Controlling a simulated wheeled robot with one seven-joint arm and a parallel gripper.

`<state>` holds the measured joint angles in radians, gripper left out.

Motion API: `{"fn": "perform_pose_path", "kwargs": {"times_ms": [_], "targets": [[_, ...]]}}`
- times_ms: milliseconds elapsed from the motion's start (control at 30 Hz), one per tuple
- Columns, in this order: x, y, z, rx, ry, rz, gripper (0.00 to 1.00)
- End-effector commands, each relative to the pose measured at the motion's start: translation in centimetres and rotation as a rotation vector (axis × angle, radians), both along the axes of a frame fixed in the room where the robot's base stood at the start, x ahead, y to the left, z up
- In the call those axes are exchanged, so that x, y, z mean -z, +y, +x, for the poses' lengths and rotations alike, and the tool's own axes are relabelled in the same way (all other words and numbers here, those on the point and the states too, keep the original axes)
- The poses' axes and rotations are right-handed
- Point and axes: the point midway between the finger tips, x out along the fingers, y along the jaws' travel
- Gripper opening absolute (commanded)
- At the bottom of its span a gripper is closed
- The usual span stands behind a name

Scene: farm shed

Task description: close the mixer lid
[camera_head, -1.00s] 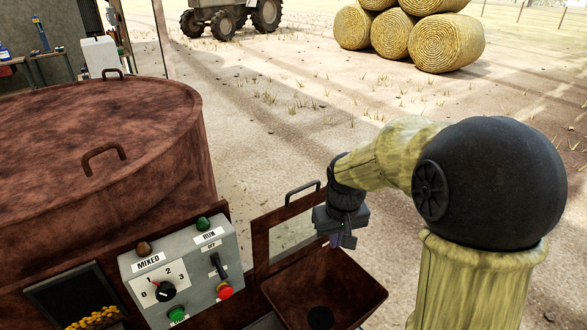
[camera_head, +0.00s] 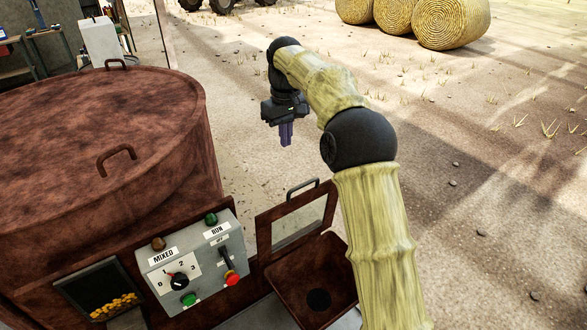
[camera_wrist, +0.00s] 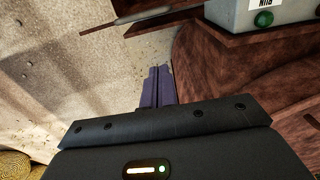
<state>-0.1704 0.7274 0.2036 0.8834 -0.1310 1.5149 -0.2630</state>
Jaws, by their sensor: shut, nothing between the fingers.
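The mixer drum (camera_head: 175,200) is a large rusty round body at the left in the head view. Its rusty lid (camera_head: 60,125) appears to lie flat across the top, with a bar handle (camera_head: 116,159) near the front and another handle (camera_head: 115,64) at the far edge. I cannot tell from here whether the lid is fully seated. My gripper (camera_head: 286,134) hangs in the air to the right of the drum, apart from it, with its purple fingers pointing down. The fingers (camera_wrist: 158,85) also show in the wrist view, together and empty.
A grey control box (camera_head: 192,265) with a dial and buttons is on the drum's front. An upright rusty frame with a handle (camera_head: 302,187) and a hopper (camera_head: 300,285) stand to its right. Round bales (camera_head: 450,22) lie far back. Open ground lies beyond.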

Motion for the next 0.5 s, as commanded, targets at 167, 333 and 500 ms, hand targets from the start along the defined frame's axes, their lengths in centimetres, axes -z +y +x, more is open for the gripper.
{"fn": "perform_pose_path", "kwargs": {"times_ms": [167,333,500], "targets": [[-0.41,0.12,0.21,-0.005,0.004,0.001,0.00],[-0.37,0.12,0.19,-0.005,0.003,0.001,0.00],[0.02,0.16,0.16,-0.006,0.005,0.000,0.00]]}}
